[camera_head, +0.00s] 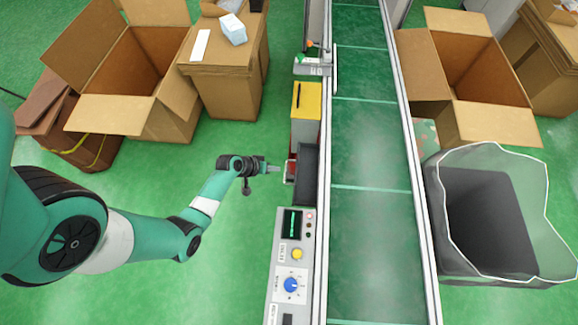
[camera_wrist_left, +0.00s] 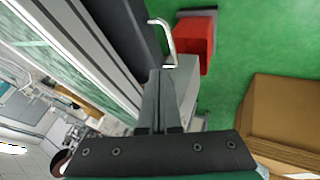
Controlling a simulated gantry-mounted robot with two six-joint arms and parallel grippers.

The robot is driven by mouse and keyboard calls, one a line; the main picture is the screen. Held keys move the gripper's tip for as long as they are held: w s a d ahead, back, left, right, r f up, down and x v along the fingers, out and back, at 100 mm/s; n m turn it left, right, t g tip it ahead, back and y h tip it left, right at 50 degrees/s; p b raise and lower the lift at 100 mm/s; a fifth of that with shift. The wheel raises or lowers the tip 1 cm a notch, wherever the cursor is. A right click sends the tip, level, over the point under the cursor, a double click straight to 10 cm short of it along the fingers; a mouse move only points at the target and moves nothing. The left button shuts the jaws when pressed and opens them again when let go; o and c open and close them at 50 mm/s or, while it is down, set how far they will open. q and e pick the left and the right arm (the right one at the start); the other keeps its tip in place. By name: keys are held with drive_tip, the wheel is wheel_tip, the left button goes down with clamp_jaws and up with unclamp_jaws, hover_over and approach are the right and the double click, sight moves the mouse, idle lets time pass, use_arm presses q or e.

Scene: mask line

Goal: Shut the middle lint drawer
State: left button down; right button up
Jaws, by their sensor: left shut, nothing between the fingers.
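My left gripper (camera_head: 276,168) reaches in from the left, shut and empty, with its fingertips just left of a small red drawer-like part (camera_head: 291,167) beside the dark grey housing (camera_head: 307,165). In the left wrist view, the shut fingers (camera_wrist_left: 158,80) point toward a pale curved handle (camera_wrist_left: 168,45) on the dark housing (camera_wrist_left: 140,32). A red open-topped box shape (camera_wrist_left: 196,48) with a grey edge shows just right of the handle. I cannot tell which drawer level it is, or whether the fingertips touch the handle. My right gripper is in neither view.
A control panel (camera_head: 290,265) with knobs stands in front of the housing, and a yellow-topped box (camera_head: 307,98) behind it. The conveyor (camera_head: 370,150) runs along the right. Cardboard boxes (camera_head: 152,50) stand at the back left. Green floor (camera_head: 140,180) is clear around the arm.

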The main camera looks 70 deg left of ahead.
use_arm(q)
drive_tip(key=d+b+x, duration=0.1)
drive_tip(key=b+x, duration=0.7)
drive_tip(key=x, duration=0.2)
drive_tip(key=shift+w+a+b, duration=0.2)
drive_tip(key=shift+a+b, duration=0.1)
drive_tip(key=shift+a, duration=0.1)
